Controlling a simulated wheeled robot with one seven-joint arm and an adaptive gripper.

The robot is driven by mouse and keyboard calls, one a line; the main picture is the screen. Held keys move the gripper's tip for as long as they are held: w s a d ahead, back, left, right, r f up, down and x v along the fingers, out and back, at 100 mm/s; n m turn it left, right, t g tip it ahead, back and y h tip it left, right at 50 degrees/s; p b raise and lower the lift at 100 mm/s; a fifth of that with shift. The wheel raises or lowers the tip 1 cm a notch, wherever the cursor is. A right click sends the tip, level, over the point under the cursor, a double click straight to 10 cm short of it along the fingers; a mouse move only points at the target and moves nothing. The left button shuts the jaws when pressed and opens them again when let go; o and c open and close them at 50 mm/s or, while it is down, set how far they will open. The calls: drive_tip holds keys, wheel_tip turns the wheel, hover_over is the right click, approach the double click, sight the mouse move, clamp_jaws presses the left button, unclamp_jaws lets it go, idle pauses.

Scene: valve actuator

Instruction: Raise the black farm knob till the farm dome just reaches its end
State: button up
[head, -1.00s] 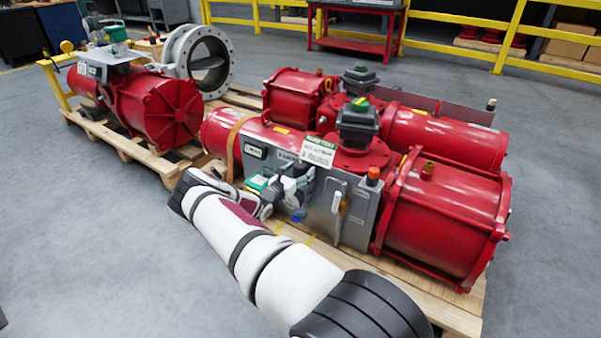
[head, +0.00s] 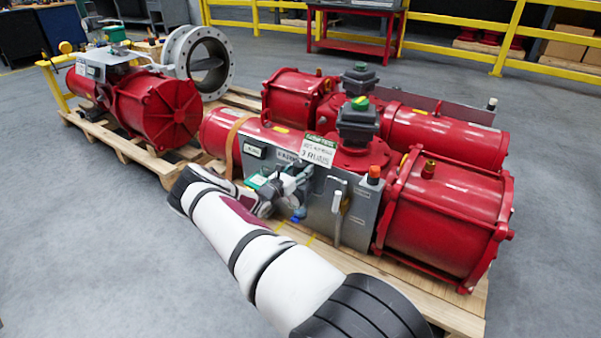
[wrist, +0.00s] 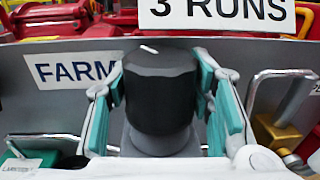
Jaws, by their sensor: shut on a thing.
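The black knob (wrist: 160,92) is a dark upright cylinder with a short white mark on top, on a grey round base in front of the grey panel. A FARM label (wrist: 73,70) is on the panel to its left. My gripper (wrist: 163,100) is shut on the knob, with a teal pad on each side of it. In the head view my gripper (head: 282,190) is at the panel's left part, and the knob is hard to make out there. A dark indicator with a green top (head: 358,120) stands above the panel; I cannot tell whether it is the farm dome.
A white "3 RUNS" sign (head: 318,150) stands above the grey panel (head: 325,215). A metal handle (head: 340,212) and an orange-capped fitting (head: 374,175) are to the right. Red cylinders (head: 445,220) flank the panel on a wooden pallet (head: 458,312). The grey floor at left is clear.

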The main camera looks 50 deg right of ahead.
drive_tip(key=shift+m+g+b, duration=0.4)
drive_tip(key=shift+g+b, duration=0.3)
drive_tip(key=shift+b, duration=0.35)
drive_tip(key=o, duration=1.2)
drive_tip(key=a, duration=1.2)
drive_tip(key=shift+w, duration=0.4)
drive_tip(key=shift+r, duration=0.1)
